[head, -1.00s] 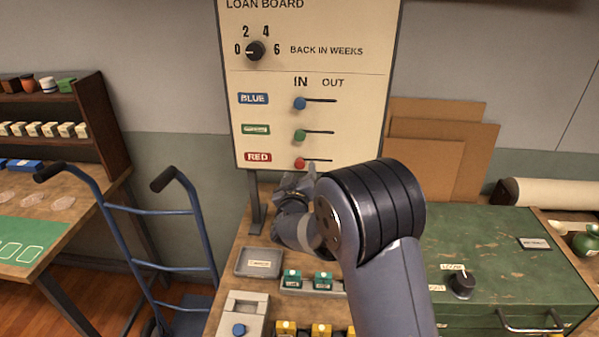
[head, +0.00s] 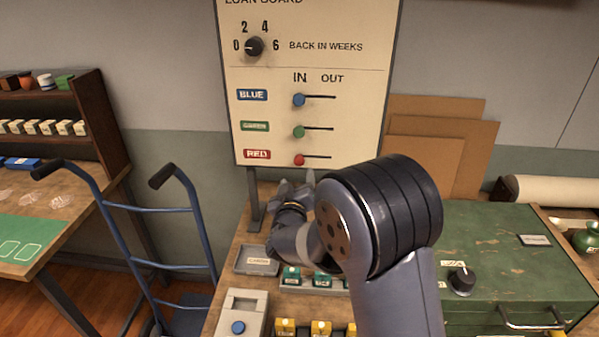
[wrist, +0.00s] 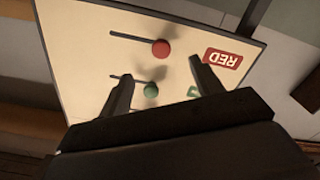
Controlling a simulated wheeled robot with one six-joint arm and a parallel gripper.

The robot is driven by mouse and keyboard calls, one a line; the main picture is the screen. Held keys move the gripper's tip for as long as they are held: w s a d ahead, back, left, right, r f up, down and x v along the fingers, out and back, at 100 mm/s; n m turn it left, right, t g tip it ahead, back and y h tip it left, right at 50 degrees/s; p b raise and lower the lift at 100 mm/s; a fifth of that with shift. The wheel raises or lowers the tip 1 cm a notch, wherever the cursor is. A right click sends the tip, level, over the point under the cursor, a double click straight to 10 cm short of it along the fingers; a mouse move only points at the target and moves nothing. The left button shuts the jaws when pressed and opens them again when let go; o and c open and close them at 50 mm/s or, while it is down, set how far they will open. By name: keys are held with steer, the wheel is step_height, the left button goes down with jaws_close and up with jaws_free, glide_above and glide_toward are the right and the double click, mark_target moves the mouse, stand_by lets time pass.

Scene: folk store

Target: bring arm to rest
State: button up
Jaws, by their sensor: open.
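My gripper (head: 293,188) is in front of the lower part of the loan board (head: 310,75) in the head view, just below the red slider. In the wrist view its two fingers (wrist: 160,88) stand apart with nothing held between them. The red knob (wrist: 161,48) and green knob (wrist: 151,90) show beyond the fingers. I cannot tell how far the fingertips are from the board. In the head view the blue, green and red knobs all sit at the left, IN end of their slots. The dial (head: 254,47) is above them.
Below my arm the bench holds a grey tray (head: 257,262), teal blocks (head: 292,274), yellow blocks (head: 320,328) and a box with a blue button (head: 238,327). A green chest (head: 500,255) is right, a blue hand truck (head: 160,210) left. Cardboard sheets (head: 440,150) lean behind.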

steer(key=shift+w+p, duration=0.8)
steer(key=shift+w, duration=3.6)
steer(key=shift+s, duration=0.1)
steer(key=b, duration=0.1)
glide_toward(300, 162)
steer(key=w, duration=0.2)
steer(key=w+p, duration=0.1)
steer(key=w, duration=0.7)
steer(key=shift+s+d+b, duration=0.15)
steer(key=shift+d+b, duration=0.15)
steer(key=shift+d, duration=0.7)
steer(key=shift+f, duration=0.1)
